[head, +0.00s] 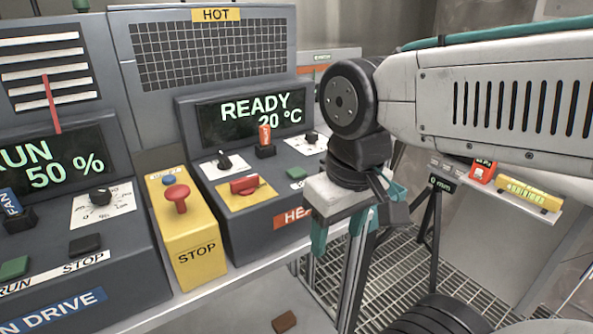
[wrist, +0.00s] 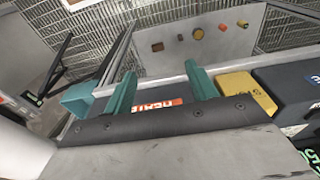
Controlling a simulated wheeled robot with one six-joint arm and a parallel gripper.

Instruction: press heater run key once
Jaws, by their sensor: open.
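The heater console (head: 255,215) is a dark grey box with a screen reading READY 20 °C. A small green key (head: 297,173) sits on its sloped panel, left of my gripper; any label by it is unreadable or hidden. My gripper (head: 338,240) points down with teal fingers, open and empty, at the console's right front corner, apart from the green key. It hides part of the panel and the red heater label (head: 291,218). In the wrist view the open fingers (wrist: 160,70) frame that red label (wrist: 160,105); no green key is visible there.
Left of the heater stands a yellow stop box (head: 190,240) with a red mushroom button. Further left is the fan drive console (head: 90,255) with its own green key (head: 14,267). The heater panel also carries a red switch (head: 245,184), an orange-tipped selector (head: 265,140) and black knobs.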

